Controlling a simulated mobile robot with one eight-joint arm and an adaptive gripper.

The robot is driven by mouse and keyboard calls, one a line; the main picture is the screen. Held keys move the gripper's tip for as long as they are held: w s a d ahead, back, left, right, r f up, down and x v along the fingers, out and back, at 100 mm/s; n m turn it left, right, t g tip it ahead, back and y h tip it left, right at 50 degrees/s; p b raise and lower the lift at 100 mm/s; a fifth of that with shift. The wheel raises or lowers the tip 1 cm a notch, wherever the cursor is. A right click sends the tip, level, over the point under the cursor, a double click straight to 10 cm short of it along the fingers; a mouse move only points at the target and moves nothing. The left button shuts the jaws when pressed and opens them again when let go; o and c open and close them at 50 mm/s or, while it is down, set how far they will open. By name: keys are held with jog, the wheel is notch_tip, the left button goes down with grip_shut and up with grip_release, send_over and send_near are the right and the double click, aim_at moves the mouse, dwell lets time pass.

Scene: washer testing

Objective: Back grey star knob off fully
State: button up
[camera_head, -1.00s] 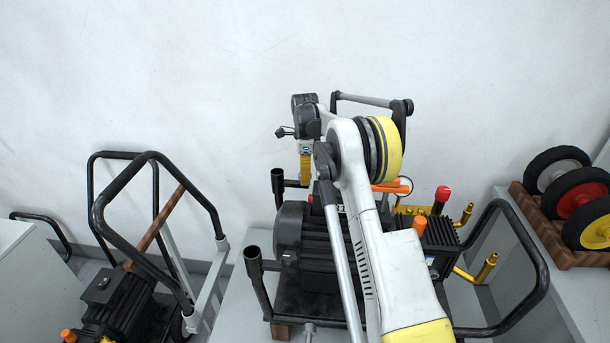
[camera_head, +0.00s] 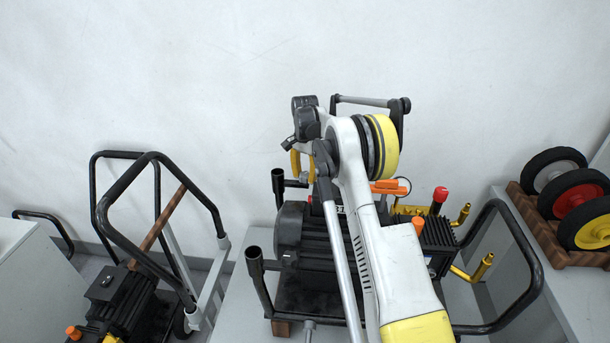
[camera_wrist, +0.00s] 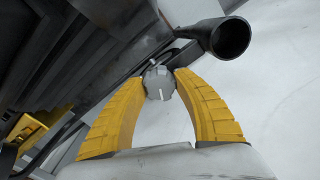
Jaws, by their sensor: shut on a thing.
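The grey star knob (camera_wrist: 158,84) shows in the wrist view, between the tips of my gripper's yellow fingers (camera_wrist: 160,92). My gripper is shut on the knob. A pale mark shows on its face. Just behind the knob is a dark frame part. In the head view my gripper (camera_head: 301,165) hangs at the far left side of the black washer (camera_head: 318,240), beside a black upright tube. The knob is hidden there.
An open black tube end (camera_wrist: 231,38) sits close to the right finger in the wrist view. The head view shows another machine with a black handle frame (camera_head: 150,200) at left, and wheels on a wooden rack (camera_head: 560,258) at right.

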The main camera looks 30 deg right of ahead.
jog(key=n, duration=0.5)
jog(key=shift+p, duration=0.3)
jog(key=n, duration=0.6)
jog(key=shift+n, duration=0.4)
jog(key=n, duration=0.6)
jog(key=shift+p, duration=0.3)
jog(key=n, duration=0.5)
jog(key=shift+n, duration=0.3)
jog(key=o, duration=1.2)
jog(key=shift+c, duration=0.2)
